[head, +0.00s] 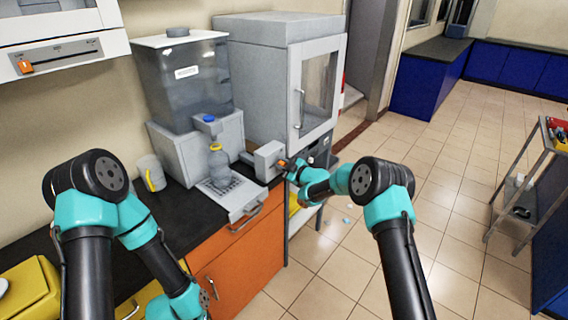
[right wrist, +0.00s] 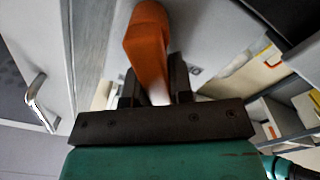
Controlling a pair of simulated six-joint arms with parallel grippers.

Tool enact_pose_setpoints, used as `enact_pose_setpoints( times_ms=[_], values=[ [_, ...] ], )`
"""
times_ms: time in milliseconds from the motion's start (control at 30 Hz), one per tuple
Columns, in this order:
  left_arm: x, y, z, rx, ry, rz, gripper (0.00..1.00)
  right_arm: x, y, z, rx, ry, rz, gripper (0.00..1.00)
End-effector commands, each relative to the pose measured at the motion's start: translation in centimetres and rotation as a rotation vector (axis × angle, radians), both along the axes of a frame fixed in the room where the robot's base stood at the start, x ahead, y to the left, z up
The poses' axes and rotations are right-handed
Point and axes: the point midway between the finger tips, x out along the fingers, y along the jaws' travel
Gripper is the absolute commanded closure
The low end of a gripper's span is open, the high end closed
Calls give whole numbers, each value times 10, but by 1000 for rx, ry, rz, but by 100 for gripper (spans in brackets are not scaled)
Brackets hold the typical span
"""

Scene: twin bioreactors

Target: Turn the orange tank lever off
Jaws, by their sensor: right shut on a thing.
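The orange tank lever (head: 283,163) shows as a small orange piece on the light grey box (head: 266,156) at the right side of the tank unit. In the right wrist view the orange lever (right wrist: 147,45) is large and runs down between the fingers. My right gripper (head: 291,167) is at the lever, and its fingers (right wrist: 157,92) are shut on it.
A clear tank (head: 182,82) stands behind a bottle with a yellow collar (head: 218,163) on a grated tray (head: 233,199). A grey cabinet with a glass door (head: 318,85) stands behind. A white cup (head: 150,172) is to the left. The tiled floor at right is mostly clear.

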Motion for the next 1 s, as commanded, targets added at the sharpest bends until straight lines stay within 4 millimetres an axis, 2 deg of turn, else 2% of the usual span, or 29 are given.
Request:
enact_pose_setpoints(
  times_ms=[700,1000],
  values=[
    [0,0,0,0,0,0,100,-12,10,-24,-449,-500,0,100],
    [0,0,0,0,0,0,100,-13,11,-32,-581,-647,1,100]
  ],
)
